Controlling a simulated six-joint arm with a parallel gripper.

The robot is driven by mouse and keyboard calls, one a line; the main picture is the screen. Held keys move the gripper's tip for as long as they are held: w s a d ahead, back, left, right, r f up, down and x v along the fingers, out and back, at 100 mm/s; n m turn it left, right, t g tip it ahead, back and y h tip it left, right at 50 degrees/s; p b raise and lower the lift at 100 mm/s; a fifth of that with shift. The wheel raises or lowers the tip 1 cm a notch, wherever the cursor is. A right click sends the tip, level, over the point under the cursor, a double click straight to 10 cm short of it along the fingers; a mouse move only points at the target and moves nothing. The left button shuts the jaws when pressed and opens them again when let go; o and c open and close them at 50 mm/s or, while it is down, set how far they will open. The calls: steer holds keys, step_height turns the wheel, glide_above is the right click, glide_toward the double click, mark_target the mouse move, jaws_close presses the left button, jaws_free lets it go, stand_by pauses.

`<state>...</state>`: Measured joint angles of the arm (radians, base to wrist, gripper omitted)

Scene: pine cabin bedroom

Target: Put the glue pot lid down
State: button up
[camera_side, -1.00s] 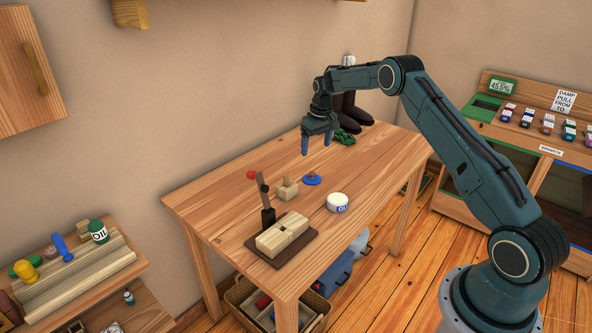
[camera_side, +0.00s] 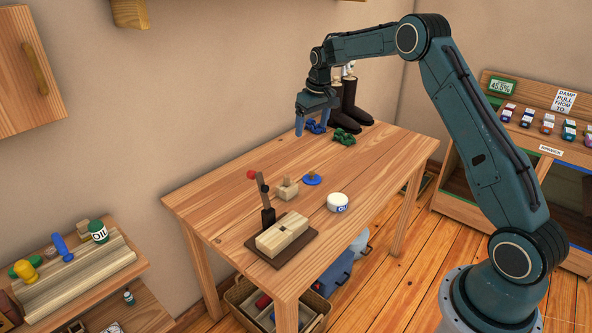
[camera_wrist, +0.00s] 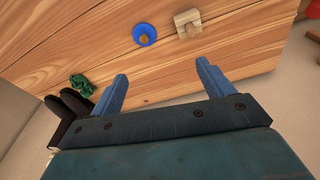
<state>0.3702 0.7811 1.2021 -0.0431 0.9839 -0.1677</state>
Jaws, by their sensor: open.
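The glue pot lid appears to be the blue disc with a yellowish knob (camera_side: 312,180). It lies flat on the wooden table, knob up, and also shows in the wrist view (camera_wrist: 145,41) beyond my fingertips. My gripper (camera_side: 312,122) is open and empty, raised above the far end of the table, behind and apart from the lid. In the wrist view my two blue fingers (camera_wrist: 162,72) are spread with only bare table between them.
A wooden block with a peg (camera_side: 287,189) stands beside the lid. A clamp board with a red-knobbed lever (camera_side: 265,205) is at the near left. The right middle of the table is clear.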

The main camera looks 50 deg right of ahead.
steer(key=s+a+r+t, duration=0.2)
steer(key=s+a+r, duration=1.3)
steer(key=s+r, duration=0.25)
steer(key=s+a+f+n, duration=0.1)
steer(key=s+a, duration=0.2)
steer(key=s, duration=0.8)
steer(key=s+a+f+t, duration=0.1)
steer(key=s+a+f, duration=0.1)
steer(key=s, duration=0.9)
steer(key=shift+a+f+n+t, duration=0.3)
steer(key=shift+a+n, duration=0.1)
steer(key=shift+a, duration=0.35)
